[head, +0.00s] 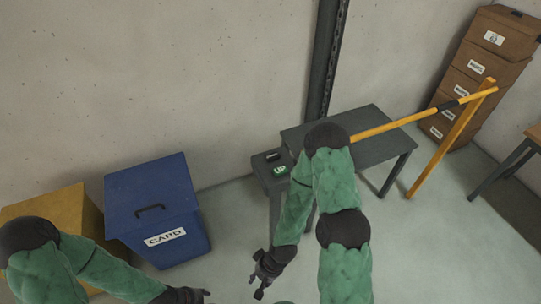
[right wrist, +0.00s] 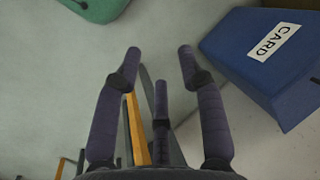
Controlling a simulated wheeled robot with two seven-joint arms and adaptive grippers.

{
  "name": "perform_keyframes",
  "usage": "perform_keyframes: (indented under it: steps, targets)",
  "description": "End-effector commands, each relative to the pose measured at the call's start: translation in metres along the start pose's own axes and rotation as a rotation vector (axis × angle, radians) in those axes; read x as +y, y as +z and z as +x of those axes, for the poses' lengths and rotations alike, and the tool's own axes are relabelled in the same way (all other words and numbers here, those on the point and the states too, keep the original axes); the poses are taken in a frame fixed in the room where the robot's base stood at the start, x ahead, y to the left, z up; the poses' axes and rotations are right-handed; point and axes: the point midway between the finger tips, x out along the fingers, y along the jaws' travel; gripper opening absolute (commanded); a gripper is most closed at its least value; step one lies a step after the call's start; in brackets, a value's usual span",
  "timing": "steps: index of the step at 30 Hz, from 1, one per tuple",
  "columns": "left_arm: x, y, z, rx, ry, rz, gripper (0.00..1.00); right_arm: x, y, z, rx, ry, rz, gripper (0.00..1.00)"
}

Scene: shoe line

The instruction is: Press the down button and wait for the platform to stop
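A grey control box (head: 266,181) on a post stands left of the dark platform (head: 376,150). It carries a green button marked UP (head: 279,170) and a dark button (head: 271,156) behind it, whose small white lettering I cannot read. The platform is a flat grey top beside a dark vertical mast (head: 325,60). My right gripper (head: 262,284) hangs low in front of the box, apart from the buttons. In the right wrist view its fingers (right wrist: 160,70) are spread and empty. My left gripper (head: 198,297) is at the bottom edge, partly cut off.
A blue bin marked CARD (head: 150,207) and a yellow bin (head: 55,210) stand at the left. A yellow barrier (head: 450,140) crosses by the platform's right side. Stacked brown boxes (head: 482,75) stand far right. My right arm covers part of the platform's front.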

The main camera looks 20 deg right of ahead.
Motion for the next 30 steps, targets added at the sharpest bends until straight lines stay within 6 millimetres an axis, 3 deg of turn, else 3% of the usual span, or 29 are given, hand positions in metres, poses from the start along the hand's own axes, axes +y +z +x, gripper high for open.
perform_keyframes:
  steps: [8,12,30]
  targets:
    - [0.0003,0.0001,0.0001,0.000,0.000,0.001,0.40,0.0002,-0.0007,-0.0001,0.002,0.000,0.001,0.40]
    - [0.0002,0.0000,0.0001,0.000,0.000,0.001,0.40,0.0002,-0.0007,-0.0001,0.001,0.000,0.001,0.00]
    - [0.0001,-0.0002,0.0001,0.000,0.000,0.000,0.40,0.0001,-0.0004,-0.0001,0.001,0.000,0.000,0.00]
